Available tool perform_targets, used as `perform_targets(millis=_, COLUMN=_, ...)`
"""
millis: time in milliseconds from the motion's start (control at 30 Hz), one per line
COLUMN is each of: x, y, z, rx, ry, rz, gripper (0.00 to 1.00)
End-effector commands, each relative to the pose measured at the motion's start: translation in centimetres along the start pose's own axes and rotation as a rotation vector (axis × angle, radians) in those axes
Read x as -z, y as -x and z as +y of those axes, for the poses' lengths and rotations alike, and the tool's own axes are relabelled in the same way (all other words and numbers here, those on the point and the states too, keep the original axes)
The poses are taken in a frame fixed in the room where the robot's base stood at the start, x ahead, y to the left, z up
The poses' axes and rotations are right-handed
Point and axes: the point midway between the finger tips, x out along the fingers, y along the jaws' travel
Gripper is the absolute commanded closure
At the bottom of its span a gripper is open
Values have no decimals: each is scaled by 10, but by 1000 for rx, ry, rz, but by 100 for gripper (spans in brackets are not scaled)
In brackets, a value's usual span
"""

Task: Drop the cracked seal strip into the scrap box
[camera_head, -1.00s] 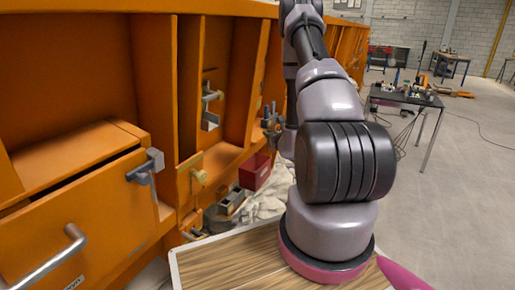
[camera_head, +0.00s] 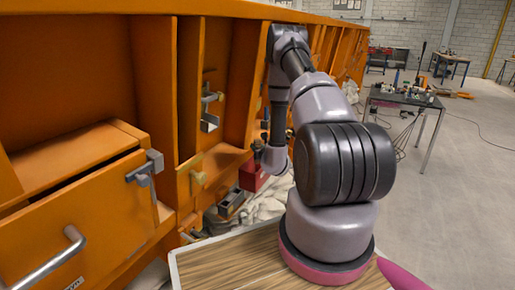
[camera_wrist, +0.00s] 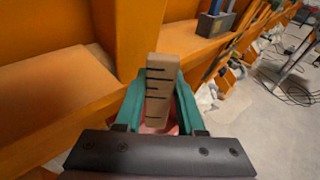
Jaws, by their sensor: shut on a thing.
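In the wrist view, my gripper (camera_wrist: 162,100) is shut on the cracked seal strip (camera_wrist: 158,85), a tan strip with several dark cross lines, which stands up between the teal fingers. A pinkish-red patch shows low between the fingers; I cannot tell if it is the box. In the head view, a red box (camera_head: 248,178), which looks like the scrap box, sits on the floor side by the orange frame, partly hidden behind the end of my arm. The gripper and strip cannot be made out in the head view.
The orange ribbed frame (camera_head: 190,95) runs along the left, with latches and a handle (camera_head: 58,258) sticking out. Grey metal blocks (camera_head: 232,203) lie near the red box. A grey holder with blue-handled things (camera_wrist: 214,22) sits on an orange ledge.

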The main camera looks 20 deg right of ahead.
Motion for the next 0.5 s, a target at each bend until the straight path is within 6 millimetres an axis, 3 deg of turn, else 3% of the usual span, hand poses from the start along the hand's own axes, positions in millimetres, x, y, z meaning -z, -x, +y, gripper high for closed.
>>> perform_targets(millis=500, x=10, y=-2, z=0, rx=0, ry=0, rz=1, gripper=100)
